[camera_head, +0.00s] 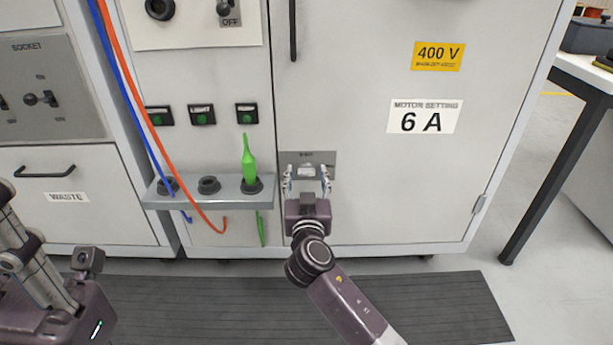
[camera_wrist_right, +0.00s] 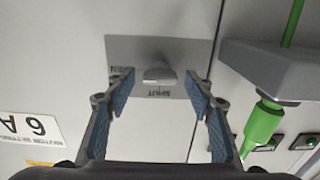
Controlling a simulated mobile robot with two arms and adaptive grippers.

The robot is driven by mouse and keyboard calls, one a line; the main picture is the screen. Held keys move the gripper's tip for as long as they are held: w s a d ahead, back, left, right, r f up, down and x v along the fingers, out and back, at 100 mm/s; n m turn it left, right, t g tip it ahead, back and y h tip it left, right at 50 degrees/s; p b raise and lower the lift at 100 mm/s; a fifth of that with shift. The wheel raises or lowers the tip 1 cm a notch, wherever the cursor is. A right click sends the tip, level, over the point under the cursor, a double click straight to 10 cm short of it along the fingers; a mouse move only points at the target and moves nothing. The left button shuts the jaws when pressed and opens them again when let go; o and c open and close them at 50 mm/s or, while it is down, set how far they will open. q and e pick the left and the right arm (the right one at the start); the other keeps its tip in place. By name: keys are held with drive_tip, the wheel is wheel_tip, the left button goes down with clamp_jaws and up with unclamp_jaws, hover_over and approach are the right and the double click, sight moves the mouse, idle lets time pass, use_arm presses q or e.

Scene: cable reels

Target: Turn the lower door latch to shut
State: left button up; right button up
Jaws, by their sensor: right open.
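The lower door latch (camera_head: 307,171) is a small light grey knob on a darker grey plate (camera_head: 322,157), low on the cabinet door near its left edge. In the right wrist view, which is upside down, the latch (camera_wrist_right: 158,75) sits in front of the plate. A SHUT label and a partly hidden second label show on the plate. My right gripper (camera_head: 307,173) is open, with its fingers on either side of the latch. In the wrist view its fingertips (camera_wrist_right: 160,88) stand apart from the knob, with gaps on both sides. My left gripper's fingers are not visible.
A grey socket shelf (camera_head: 225,198) with a green plug (camera_head: 249,167) juts out left of the latch. Orange (camera_head: 137,95) and blue (camera_head: 125,92) cables hang further left. A dark handle (camera_head: 292,30) is higher on the door. The door face right of the latch is clear.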

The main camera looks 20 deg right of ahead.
drive_tip(key=c, duration=1.2)
drive_tip(key=shift+o, duration=0.2)
